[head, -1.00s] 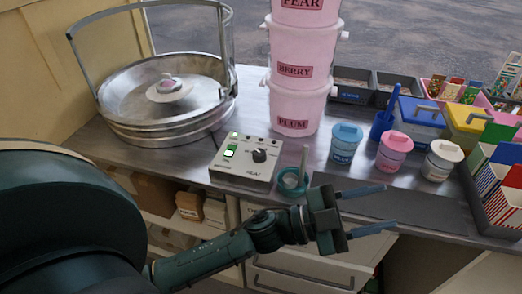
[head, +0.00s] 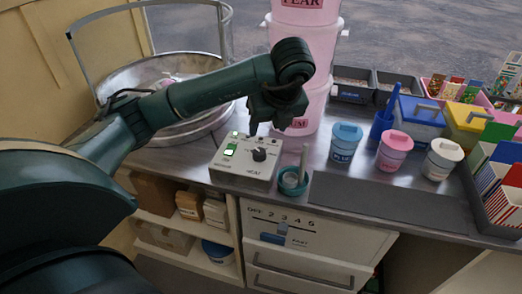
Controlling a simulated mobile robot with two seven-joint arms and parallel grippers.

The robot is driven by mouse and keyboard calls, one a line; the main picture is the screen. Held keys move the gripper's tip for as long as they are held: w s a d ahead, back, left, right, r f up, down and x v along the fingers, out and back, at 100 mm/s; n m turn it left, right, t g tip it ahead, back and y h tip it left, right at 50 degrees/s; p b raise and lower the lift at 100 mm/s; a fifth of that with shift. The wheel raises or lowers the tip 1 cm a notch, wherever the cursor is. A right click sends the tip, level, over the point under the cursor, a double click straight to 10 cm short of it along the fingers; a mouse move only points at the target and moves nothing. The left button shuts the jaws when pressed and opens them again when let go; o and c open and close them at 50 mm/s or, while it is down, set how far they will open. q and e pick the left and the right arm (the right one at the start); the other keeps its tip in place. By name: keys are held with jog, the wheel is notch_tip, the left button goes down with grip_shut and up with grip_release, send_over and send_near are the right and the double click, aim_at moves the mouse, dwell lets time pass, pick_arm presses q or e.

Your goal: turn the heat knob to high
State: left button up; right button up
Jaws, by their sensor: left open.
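The heat knob (head: 259,155) is a small black dial on the right part of a pale control box (head: 243,172). The box is marked HEAT along its front edge and has a lit green switch (head: 231,149) on its left part. The knob's pointer is too small to read. My left gripper (head: 268,127) points down above the back of the box, its fingers apart and nothing between them. It appears clear of the knob. My right gripper is not in view.
A metal floss bowl (head: 200,128) stands behind left, partly hidden by my left arm. Stacked pink tubs (head: 318,103) stand behind the gripper. A teal ring-shaped holder (head: 293,184) with a pale stick is close right of the box. Blue (head: 344,145) and pink (head: 394,151) jars stand farther right.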

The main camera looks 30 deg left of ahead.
pick_arm(q)
send_over(260, 152)
jog(key=s+d, duration=0.1)
jog(key=d, duration=0.1)
jog(key=f, duration=0.6)
jog(key=shift+s+f+p, duration=0.2)
jog(key=shift+f+p, duration=0.1)
jog(key=x, duration=0.4)
jog(key=shift+d, duration=0.1)
jog(key=shift+w+a+f, duration=0.2)
jog(key=shift+f, duration=0.35)
jog(key=shift+c, duration=0.4)
jog(key=c, duration=0.9)
